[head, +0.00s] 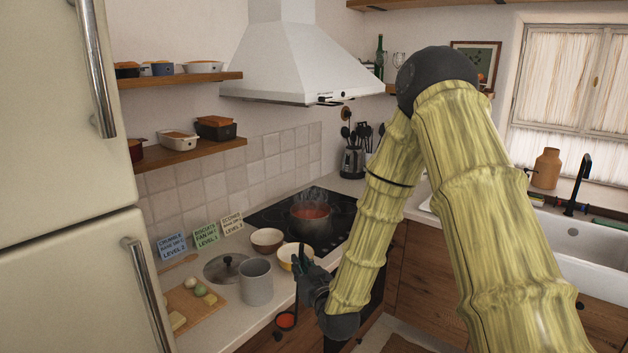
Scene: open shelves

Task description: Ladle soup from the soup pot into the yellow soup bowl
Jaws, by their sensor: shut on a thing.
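The soup pot (326,232) stands on the black hob, with red soup in it and steam above. The yellow soup bowl (285,262) sits on the counter in front of the pot, partly hidden by my gripper. My gripper (304,264) is shut on a dark ladle's handle. The ladle (286,320) hangs down below the gripper, its bowl low near the counter's front edge, with red soup showing in it. Whether the ladle touches anything is not clear.
A second, brown-rimmed bowl (267,240) is beside the yellow one. A grey canister (257,285), a pot lid (225,267) and a cutting board (190,308) with food fill the counter at left. Three label cards (206,235) stand behind. A range hood (292,60) hangs above.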

